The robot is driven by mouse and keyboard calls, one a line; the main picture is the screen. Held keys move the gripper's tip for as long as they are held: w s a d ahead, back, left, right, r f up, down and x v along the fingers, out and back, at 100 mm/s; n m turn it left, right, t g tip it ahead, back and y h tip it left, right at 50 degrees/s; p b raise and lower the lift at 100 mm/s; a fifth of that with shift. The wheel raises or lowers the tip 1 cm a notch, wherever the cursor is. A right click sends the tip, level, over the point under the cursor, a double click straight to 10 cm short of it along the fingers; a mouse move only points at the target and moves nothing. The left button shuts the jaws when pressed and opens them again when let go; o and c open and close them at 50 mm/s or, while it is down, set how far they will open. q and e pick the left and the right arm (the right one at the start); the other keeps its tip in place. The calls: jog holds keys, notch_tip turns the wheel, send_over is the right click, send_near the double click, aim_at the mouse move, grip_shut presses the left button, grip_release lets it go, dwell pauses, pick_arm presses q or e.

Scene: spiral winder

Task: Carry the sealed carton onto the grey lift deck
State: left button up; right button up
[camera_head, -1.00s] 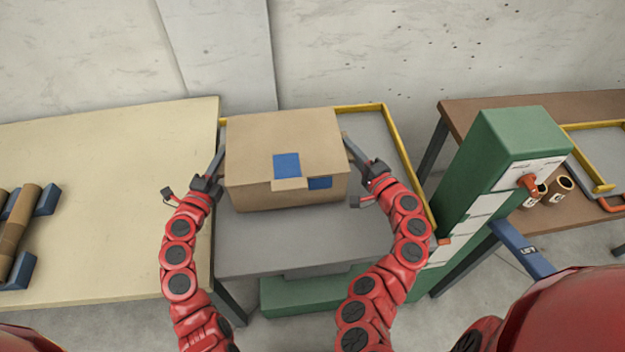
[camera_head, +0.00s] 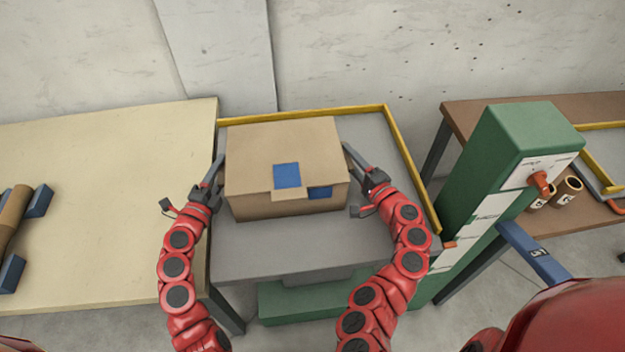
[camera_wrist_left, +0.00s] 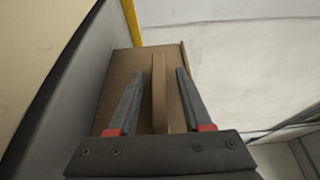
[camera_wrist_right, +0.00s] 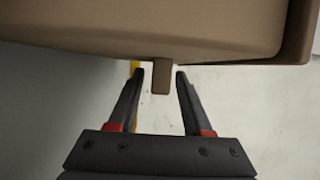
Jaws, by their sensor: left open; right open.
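The sealed brown carton (camera_head: 250,165), with blue patches on its top and front, sits upright on the grey lift deck (camera_head: 300,242). My left gripper (camera_head: 219,162) is at the carton's left side. In the left wrist view its open fingers stand either side of an upright tab (camera_wrist_left: 160,95) on the carton, with gaps. My right gripper (camera_head: 347,149) is at the carton's right side. In the right wrist view its fingers are open, with a short carton tab (camera_wrist_right: 161,78) between the tips. The carton's underside is hidden.
Yellow rails (camera_head: 405,155) edge the deck at the back and right. A green column (camera_head: 480,175) with an orange knob stands right of it. A cream table (camera_head: 110,190) adjoins at left, holding a brown roll on blue blocks. A brown table with tubes (camera_head: 568,190) is at right.

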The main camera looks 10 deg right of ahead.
jog(key=shift+s, duration=0.1)
jog(key=v, duration=1.1)
jog(key=shift+s+d, duration=0.1)
jog(key=shift+d, duration=0.1)
jog(key=shift+s, duration=0.3)
pick_arm(q)
jog(key=v, duration=1.1)
jog(key=shift+s, duration=0.25)
jog(key=shift+a, duration=0.1)
